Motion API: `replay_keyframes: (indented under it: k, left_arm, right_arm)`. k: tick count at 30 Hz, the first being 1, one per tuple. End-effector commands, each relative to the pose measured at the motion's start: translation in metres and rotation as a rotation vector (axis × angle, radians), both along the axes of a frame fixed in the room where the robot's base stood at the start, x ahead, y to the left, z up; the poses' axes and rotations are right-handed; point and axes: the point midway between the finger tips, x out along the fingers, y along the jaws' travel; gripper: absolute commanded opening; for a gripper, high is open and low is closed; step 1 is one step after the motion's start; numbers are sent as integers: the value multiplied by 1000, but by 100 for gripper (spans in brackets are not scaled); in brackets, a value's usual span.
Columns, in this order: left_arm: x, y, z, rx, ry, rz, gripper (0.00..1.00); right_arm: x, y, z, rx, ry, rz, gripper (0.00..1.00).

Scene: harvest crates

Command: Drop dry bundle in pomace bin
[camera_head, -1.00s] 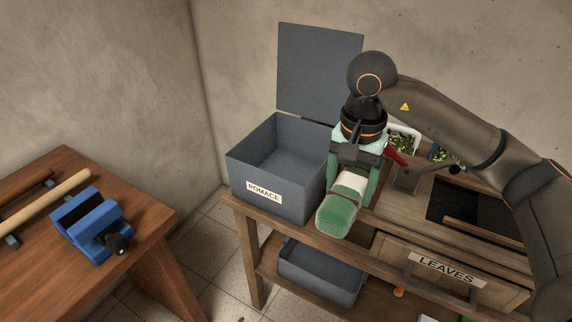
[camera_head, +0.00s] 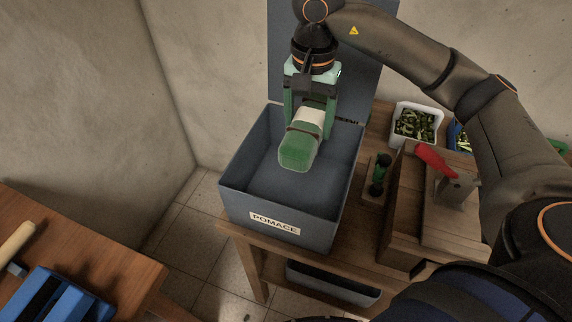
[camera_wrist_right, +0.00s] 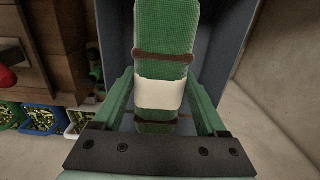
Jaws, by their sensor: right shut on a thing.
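The dry bundle (camera_head: 299,150) is a green wrapped roll with a white band and brown ties. My right gripper (camera_head: 309,112) is shut on it and holds it above the opening of the grey pomace bin (camera_head: 283,240). The bin's lid (camera_head: 350,75) stands open at the back, and a label on the front reads POMACE. In the right wrist view, the bundle (camera_wrist_right: 162,35) lies between the two green fingers (camera_wrist_right: 160,105), with the grey bin wall (camera_wrist_right: 225,45) behind it. My left gripper is not in view.
The bin stands on a wooden bench (camera_head: 362,225). To its right are a white tub of leaves (camera_head: 417,107), a wooden device with a red handle (camera_head: 436,158) and a small dark-green tool (camera_head: 380,175). A blue vise (camera_head: 55,300) sits on the left table.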

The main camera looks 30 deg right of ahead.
Motion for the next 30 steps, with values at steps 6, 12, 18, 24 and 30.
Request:
replay_keyframes:
  k: [6, 12, 18, 24, 30]
  left_arm:
    - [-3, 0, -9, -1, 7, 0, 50]
    - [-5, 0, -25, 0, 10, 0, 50]
    - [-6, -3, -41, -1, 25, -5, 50]
    - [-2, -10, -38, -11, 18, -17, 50]
    - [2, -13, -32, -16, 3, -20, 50]
  right_arm:
    - [0, 0, -9, 1, -1, 0, 0]
    - [0, 0, -30, 0, 0, 0, 0]
    - [0, 0, -53, 0, -1, 0, 0]
    - [0, 0, -60, 1, -2, 0, 0]
    - [0, 0, -59, 1, -2, 0, 0]
